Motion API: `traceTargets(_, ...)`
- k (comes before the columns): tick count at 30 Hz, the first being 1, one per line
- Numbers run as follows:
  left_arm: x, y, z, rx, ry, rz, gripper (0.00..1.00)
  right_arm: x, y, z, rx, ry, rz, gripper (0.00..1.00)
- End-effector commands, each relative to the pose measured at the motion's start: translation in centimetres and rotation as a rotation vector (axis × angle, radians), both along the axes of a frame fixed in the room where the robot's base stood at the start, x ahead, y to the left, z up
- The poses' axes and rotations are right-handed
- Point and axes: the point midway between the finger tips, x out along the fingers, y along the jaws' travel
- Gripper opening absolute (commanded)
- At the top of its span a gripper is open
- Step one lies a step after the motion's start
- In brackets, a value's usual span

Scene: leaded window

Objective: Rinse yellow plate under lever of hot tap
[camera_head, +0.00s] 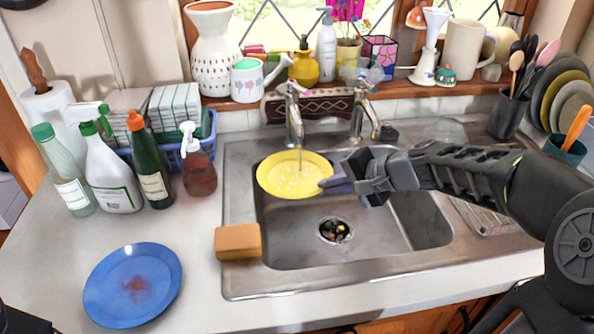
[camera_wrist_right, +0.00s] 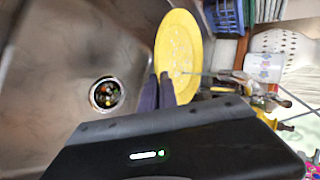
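The yellow plate (camera_head: 284,176) is over the back left part of the sink basin, below the left tap (camera_head: 294,118). A thin stream of water falls from this tap onto the plate, and white specks or drops show on its face. My right gripper (camera_head: 334,184) is shut on the plate's right rim. In the right wrist view, the fingers (camera_wrist_right: 161,92) meet the rim of the yellow plate (camera_wrist_right: 180,52). A second tap (camera_head: 362,118) stands to the right. No label shows which tap is hot. My left gripper is not in view.
The steel sink (camera_head: 290,283) has a drain (camera_head: 334,230) with scraps in it. An orange sponge (camera_head: 238,241) sits on its left rim. A stained blue plate (camera_head: 110,285) lies on the counter. Bottles (camera_head: 111,170) stand at left; utensils and plates (camera_head: 565,92) stand at right.

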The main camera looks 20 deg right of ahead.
Motion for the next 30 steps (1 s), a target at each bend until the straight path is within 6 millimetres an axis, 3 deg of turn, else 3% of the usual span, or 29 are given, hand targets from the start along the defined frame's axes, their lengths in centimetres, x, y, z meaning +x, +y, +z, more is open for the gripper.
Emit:
traceTargets(18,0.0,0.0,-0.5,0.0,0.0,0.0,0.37,-2.5,4.7,0.1,0.0,-0.001,0.001,0.0)
traceTargets(30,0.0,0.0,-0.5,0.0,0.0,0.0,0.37,-2.8,5.1,0.1,0.0,-0.001,0.001,0.0)
